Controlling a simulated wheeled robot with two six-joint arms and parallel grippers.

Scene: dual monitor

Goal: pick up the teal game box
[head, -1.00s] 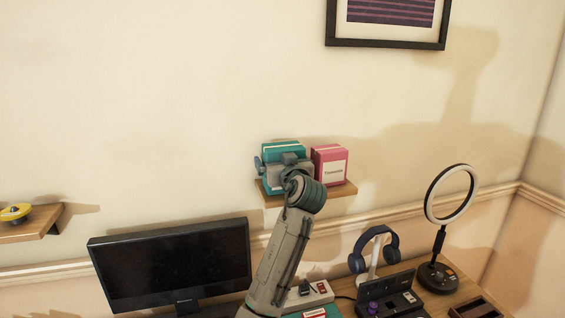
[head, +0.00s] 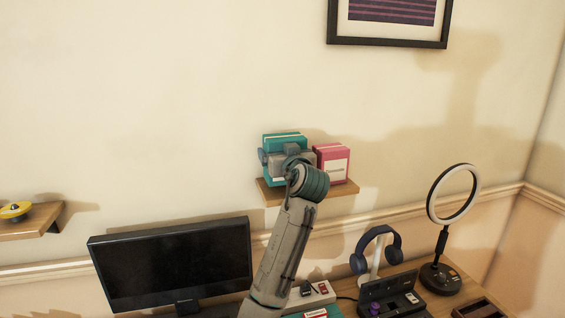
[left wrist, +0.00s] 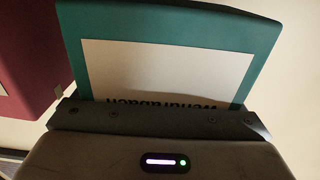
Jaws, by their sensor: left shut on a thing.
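The teal game box (head: 284,139) is upright at the left end of the small wooden wall shelf (head: 315,192). My left gripper (head: 287,159) is in front of it, with its jaws around the box's sides. It hides much of the box's front, and I cannot tell whether the box's base clears the shelf. In the left wrist view, the teal box (left wrist: 180,28) with its white label fills the space ahead of my left gripper (left wrist: 160,117), which is shut on it. My right gripper is in neither view.
A pink box (head: 333,166) stands close on the right of the teal box. Below are a monitor (head: 170,265), a headphone stand with blue headphones (head: 376,248) and a ring light (head: 441,225). The wall above the shelf is clear up to a framed picture (head: 388,43).

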